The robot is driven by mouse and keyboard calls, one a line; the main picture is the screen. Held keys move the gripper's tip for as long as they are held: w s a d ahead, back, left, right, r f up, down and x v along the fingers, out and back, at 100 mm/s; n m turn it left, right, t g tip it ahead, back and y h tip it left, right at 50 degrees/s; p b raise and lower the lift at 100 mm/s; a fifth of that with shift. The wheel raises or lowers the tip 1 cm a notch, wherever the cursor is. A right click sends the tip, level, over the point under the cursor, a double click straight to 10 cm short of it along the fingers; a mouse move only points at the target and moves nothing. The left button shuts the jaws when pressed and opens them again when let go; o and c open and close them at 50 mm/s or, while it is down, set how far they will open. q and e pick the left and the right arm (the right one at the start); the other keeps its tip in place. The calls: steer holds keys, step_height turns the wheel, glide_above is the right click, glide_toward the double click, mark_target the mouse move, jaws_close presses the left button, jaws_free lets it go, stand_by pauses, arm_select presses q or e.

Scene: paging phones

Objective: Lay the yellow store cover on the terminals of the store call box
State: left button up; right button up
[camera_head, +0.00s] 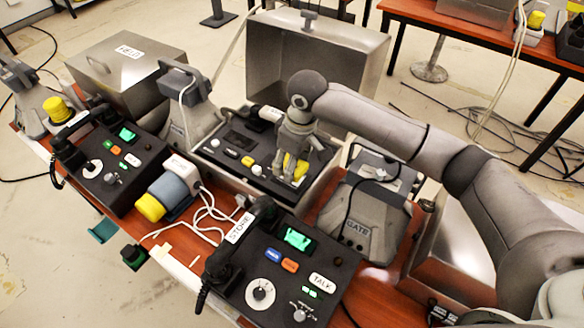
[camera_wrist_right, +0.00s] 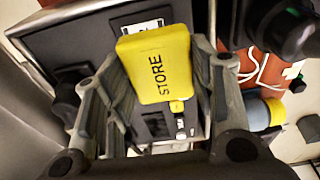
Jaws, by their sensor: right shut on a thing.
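My right gripper (camera_head: 292,158) is shut on the yellow store cover (camera_head: 298,170), over the right part of an open metal call box (camera_head: 262,187). In the right wrist view the yellow cover (camera_wrist_right: 158,65) is a flat block marked STORE, between my two fingers. The call box has a dark panel with a handset, a yellow button and pale knobs, and its metal lid (camera_head: 292,62) stands raised behind. The box's terminals are hidden by my gripper and the cover. Whether the cover touches the panel is unclear. My left gripper is not in view.
A phone (camera_head: 285,268) with its handset labelled STORE stands in front. Another phone (camera_head: 112,162) stands left. A closed metal box (camera_head: 128,62) marked FIELD is behind it. A grey stand (camera_head: 366,213) marked GATE is close on the right. White cables lie on the red table.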

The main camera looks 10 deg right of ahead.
steer(key=shift+w+d+f, duration=0.15)
steer(key=shift+w+f, duration=0.4)
steer(key=shift+f, duration=0.15)
steer(key=shift+w+f, duration=0.25)
steer(key=shift+f, duration=0.05)
step_height(320, 180, down, 3)
steer(key=shift+d+r+p, duration=0.1)
steer(key=shift+p, duration=0.2)
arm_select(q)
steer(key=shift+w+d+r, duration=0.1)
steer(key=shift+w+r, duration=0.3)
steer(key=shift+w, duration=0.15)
arm_select(e)
steer(key=shift+f, duration=0.2)
steer(key=o, duration=1.1)
steer(key=shift+f, duration=0.1)
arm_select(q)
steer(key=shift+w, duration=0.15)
